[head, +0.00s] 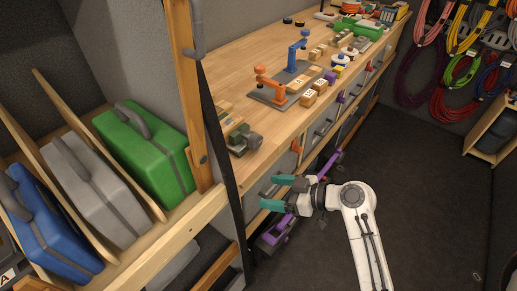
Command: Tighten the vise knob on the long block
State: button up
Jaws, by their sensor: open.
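My gripper (276,193) has teal fingers spread apart, with nothing seen between them. It hangs in front of the workbench, below the bench top, pointing left. A small grey-green vise-like fixture (243,140) sits near the front edge of the bench, up and left of my gripper and apart from it. A pale wooden block (228,124) lies beside or in it. A green vise-like tool (355,28) stands at the far end of the bench. I cannot tell which part is the vise knob or which block is the long one.
The wooden bench top (235,82) carries an orange clamp (271,86), a blue clamp (298,50) and several small blocks. Drawers with purple and orange handles line its front. A wooden post (184,90) and cases stand left. The dark floor (420,180) is open at right.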

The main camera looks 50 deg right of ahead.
aim_at(258, 143)
jog(key=d+r+t+h, duration=0.3)
jog(key=d+r+t, duration=0.25)
jog(key=d, duration=0.25)
jog(key=shift+g, duration=0.35)
jog(key=w, duration=0.3)
jog(key=w+p, duration=0.1)
jog(key=w, duration=0.2)
jog(key=w+a+p, duration=0.1)
jog(key=w, duration=0.2)
jog(key=shift+w+r, duration=0.1)
jog(key=shift+w, duration=0.15)
jog(key=shift+w+a, duration=0.15)
jog(key=shift+w, duration=0.45)
jog(key=shift+c, duration=0.3)
jog(key=c, duration=1)
